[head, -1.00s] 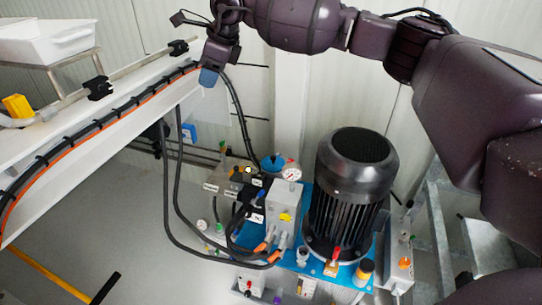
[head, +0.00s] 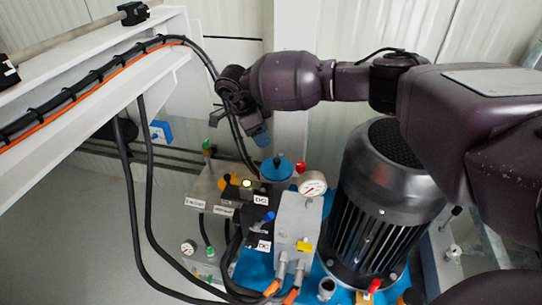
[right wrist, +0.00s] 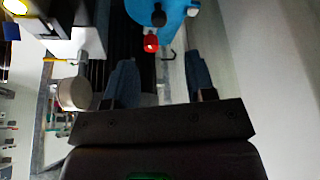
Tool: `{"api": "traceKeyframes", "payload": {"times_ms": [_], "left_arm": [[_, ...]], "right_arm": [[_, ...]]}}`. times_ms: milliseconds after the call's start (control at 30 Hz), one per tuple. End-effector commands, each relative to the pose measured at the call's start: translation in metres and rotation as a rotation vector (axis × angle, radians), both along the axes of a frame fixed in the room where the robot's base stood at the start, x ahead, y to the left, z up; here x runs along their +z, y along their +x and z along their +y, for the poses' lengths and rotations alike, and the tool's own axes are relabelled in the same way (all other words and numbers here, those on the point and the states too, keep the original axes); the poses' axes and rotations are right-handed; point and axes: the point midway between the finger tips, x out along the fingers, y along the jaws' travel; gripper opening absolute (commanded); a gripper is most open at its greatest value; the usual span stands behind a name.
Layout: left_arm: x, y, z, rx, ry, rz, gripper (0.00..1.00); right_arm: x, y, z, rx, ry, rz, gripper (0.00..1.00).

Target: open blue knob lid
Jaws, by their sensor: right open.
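The blue lid (head: 277,171) is a round cap with a small dark knob on top of a cylinder behind the pressure gauge. In the right wrist view the blue lid (right wrist: 178,8) is at the top edge, partly cut off, with its black knob and a red knob beside it. My right gripper (head: 261,137) is above the lid, apart from it. In the right wrist view my right gripper (right wrist: 160,78) has its two blue fingers spread with nothing between them. My left gripper is out of view.
A white-faced gauge (head: 312,184) stands right of the lid, and a large black motor (head: 376,215) is further right. Black hoses (head: 133,190) hang at the left from a white beam (head: 100,95).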

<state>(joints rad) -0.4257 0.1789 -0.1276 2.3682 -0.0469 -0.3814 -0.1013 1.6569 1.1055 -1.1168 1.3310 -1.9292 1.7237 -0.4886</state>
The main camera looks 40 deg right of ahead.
Motion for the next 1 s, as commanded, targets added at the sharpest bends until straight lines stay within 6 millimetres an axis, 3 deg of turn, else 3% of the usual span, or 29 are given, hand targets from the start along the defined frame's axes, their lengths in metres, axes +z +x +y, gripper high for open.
{"api": "traceKeyframes", "payload": {"times_ms": [500,700,1000], "left_arm": [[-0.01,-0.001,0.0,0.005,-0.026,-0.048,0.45],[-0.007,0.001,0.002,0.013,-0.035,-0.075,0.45],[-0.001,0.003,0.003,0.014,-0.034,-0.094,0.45]], "right_arm": [[-0.08,-0.016,-0.028,0.0,-0.001,0.007,0.5],[-0.092,-0.018,-0.033,0.0,0.0,0.004,0.5],[-0.092,-0.018,-0.034,-0.001,0.0,0.0,0.5]]}}
